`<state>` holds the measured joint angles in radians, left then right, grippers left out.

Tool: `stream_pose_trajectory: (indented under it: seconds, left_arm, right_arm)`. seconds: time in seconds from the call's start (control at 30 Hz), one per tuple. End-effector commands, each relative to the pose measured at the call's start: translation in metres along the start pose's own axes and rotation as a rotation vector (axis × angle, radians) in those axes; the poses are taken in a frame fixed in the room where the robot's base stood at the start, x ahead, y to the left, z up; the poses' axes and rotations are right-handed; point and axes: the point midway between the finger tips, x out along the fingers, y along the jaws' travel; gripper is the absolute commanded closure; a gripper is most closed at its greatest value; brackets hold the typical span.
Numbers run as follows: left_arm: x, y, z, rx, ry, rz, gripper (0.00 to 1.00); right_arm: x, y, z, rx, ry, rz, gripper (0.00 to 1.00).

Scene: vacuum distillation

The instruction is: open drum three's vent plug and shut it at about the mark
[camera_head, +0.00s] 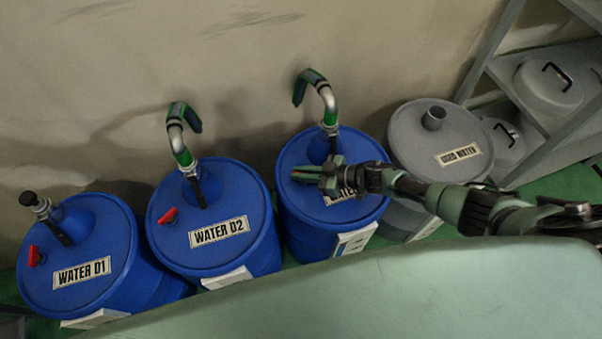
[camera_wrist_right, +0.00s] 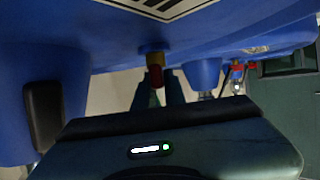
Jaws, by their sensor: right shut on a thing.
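Drum three is the third blue drum (camera_head: 285,200) from the left. Its label (camera_head: 341,197) is partly hidden by my right gripper. My right gripper (camera_head: 306,173) reaches over its lid from the right, at the left part of the top. It is shut on the red vent plug (camera_wrist_right: 155,77), which shows between the fingers in the right wrist view, with a brass-coloured part against the blue drum. How far the plug is turned cannot be told. The mark cannot be made out. My left gripper is not in view.
A curved metal and green pipe (camera_head: 327,103) rises from drum three. Drums WATER D2 (camera_head: 232,265) and WATER D1 (camera_head: 101,214), with red plugs, stand to the left. A grey USED WATER drum (camera_head: 412,151) is close on the right, under my right arm. A shelf (camera_head: 545,128) stands beyond.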

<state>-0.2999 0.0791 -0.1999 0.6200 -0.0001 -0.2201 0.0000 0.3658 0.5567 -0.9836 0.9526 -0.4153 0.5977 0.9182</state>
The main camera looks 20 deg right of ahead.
Motion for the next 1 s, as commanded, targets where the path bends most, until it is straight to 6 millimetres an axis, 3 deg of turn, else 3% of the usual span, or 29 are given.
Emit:
stream_pose_trajectory:
  seconds: [0.4, 0.43, 0.5, 0.83, 1.0]
  left_arm:
    - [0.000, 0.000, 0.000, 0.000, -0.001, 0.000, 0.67]
    - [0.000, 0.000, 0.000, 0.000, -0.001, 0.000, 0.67]
    - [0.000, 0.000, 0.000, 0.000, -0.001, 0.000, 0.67]
    - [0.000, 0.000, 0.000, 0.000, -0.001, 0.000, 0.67]
    - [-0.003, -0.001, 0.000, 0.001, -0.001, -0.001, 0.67]
  right_arm:
    - [0.000, 0.001, -0.001, -0.002, 0.001, -0.004, 1.00]
    - [0.000, 0.001, -0.001, -0.002, 0.001, -0.004, 0.81]
    - [0.000, 0.001, -0.001, -0.002, 0.001, -0.004, 0.67]
    - [-0.002, 0.000, -0.001, -0.002, 0.001, -0.005, 0.67]
    - [-0.025, 0.001, -0.001, -0.003, -0.001, -0.004, 0.67]
